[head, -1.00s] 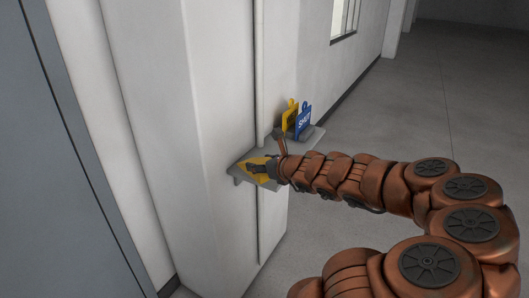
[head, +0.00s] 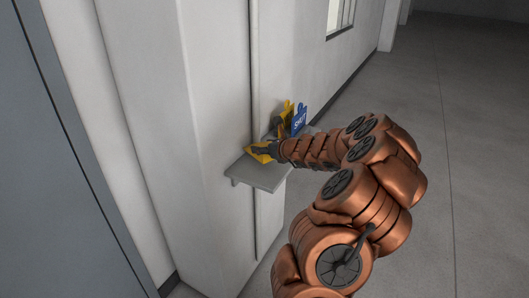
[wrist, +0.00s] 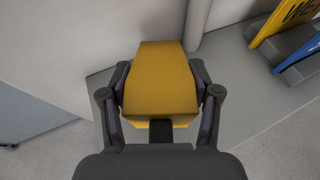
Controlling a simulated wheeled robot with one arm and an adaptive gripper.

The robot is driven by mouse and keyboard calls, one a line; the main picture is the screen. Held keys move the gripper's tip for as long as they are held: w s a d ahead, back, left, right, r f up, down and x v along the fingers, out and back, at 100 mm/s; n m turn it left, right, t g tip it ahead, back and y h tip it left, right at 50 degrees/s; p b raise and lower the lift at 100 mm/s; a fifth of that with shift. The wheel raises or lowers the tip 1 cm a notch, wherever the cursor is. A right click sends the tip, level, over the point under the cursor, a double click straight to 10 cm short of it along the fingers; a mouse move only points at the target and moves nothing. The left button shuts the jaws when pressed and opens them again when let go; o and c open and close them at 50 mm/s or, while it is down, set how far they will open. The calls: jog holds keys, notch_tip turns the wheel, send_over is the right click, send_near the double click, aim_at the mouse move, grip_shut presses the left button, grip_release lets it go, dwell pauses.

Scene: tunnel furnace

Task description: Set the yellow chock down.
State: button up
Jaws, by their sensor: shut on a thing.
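The yellow chock (wrist: 160,80) is between the two dark fingers of my gripper (wrist: 161,92) in the wrist view, and the fingers are shut on its sides. In the head view the chock (head: 259,154) shows as a small yellow shape at the tip of my gripper (head: 268,150). It is over the grey shelf (head: 258,174) on the white wall. I cannot tell whether its underside touches the shelf.
A yellow tag (head: 288,107) and a blue tag marked SHUT (head: 299,119) stand at the far end of the shelf, partly hidden by my arm. They also show at the upper right in the wrist view. The shelf's near part is bare. A vertical pipe (head: 252,75) runs behind the shelf.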

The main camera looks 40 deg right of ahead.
jog(key=shift+w+d+f, duration=0.1)
jog(key=shift+w+d, duration=0.1)
jog(key=shift+d, duration=0.1)
jog(key=shift+f, duration=1.65)
jog(key=shift+f, duration=0.2)
jog(key=o, duration=1.6)
jog(key=shift+r, duration=0.1)
jog(key=shift+s+r, duration=0.1)
jog(key=v, duration=1.1)
jog(key=shift+s+a+r+b, duration=0.1)
jog(key=shift+s+r+b, duration=0.05)
jog(key=shift+s+b, duration=0.25)
